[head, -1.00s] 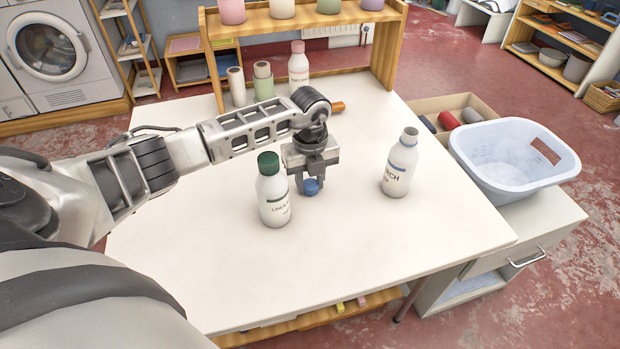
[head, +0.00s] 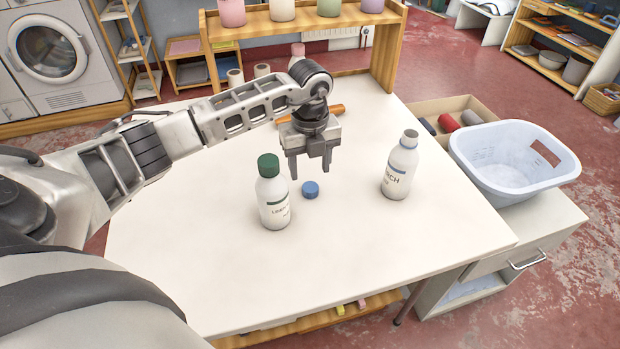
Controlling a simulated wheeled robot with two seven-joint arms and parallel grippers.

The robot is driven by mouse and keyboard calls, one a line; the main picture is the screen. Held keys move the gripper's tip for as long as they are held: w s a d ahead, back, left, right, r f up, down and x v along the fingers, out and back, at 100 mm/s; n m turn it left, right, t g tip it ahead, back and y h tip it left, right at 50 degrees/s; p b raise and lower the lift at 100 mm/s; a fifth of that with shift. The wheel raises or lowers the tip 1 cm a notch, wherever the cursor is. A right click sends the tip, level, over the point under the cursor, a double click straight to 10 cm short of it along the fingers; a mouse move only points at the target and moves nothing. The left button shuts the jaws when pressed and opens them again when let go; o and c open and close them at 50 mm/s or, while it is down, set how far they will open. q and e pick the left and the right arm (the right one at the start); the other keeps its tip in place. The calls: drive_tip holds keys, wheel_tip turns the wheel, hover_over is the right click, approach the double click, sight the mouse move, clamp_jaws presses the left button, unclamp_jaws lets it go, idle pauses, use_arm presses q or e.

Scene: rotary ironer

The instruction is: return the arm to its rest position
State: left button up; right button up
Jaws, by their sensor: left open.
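My left gripper (head: 309,170) is open and empty, pointing down above the white table (head: 350,250). A small blue cap (head: 310,189) lies on the table just below and in front of the fingers, apart from them. My left arm (head: 200,132) reaches in from the left over the table. A white bottle with a green cap (head: 272,195) stands upright to the left of the blue cap. My right gripper is not in view.
A wooden shelf (head: 385,55) with several pastel containers stands at the table's back, with bottles and rolls partly hidden behind my arm. An orange-brown handle (head: 335,110) lies near it. A pale blue basket (head: 515,160) sits at the right. The table's front is clear.

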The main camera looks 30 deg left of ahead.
use_arm(q)
wheel_tip(320, 180, up, 7)
drive_tip(key=shift+f, duration=0.2)
